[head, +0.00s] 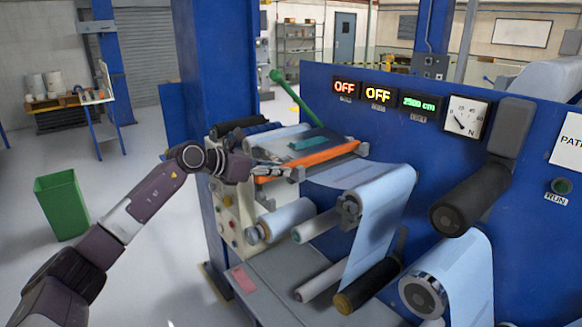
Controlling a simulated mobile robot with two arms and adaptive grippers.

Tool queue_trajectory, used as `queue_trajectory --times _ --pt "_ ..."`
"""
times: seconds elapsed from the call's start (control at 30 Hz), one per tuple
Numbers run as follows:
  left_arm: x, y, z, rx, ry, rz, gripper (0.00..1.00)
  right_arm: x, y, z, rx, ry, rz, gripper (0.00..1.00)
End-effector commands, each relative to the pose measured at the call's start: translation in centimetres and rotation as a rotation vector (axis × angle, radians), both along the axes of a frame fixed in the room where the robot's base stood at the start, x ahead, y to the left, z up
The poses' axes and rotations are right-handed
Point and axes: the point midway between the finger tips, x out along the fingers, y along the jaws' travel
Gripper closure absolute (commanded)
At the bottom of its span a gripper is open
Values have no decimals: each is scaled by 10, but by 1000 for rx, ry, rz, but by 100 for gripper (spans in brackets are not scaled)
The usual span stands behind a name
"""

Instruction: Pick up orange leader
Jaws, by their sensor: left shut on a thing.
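The orange leader (318,156) is a long orange strip. It lies along the front edge of the machine's upper deck, below a teal piece (306,143). My left gripper (284,172) reaches in from the left and is shut at the left end of the orange leader. The fingers hide that end, so the exact grip is hard to see. My right gripper is not in view.
The blue machine has rollers (286,220) and light-blue film (380,215) below and right of my left gripper. A dark roller (470,198) juts out at right. A green bin (62,205) stands on open floor at left.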

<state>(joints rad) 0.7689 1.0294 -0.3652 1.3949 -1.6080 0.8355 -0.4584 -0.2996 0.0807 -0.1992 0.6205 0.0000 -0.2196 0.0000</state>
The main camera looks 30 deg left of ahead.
Motion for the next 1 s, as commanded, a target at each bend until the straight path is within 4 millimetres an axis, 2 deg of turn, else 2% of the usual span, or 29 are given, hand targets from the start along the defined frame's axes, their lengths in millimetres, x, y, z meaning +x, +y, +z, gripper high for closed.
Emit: queue_trajectory --times 0.27,0.77,1.0 --pt "1 1 17 0 -5 0 100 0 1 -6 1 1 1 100" --pt "1 0 89 0 -6 0 100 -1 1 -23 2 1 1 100" --pt "0 0 100 0 -1 1 100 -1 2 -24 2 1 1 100"
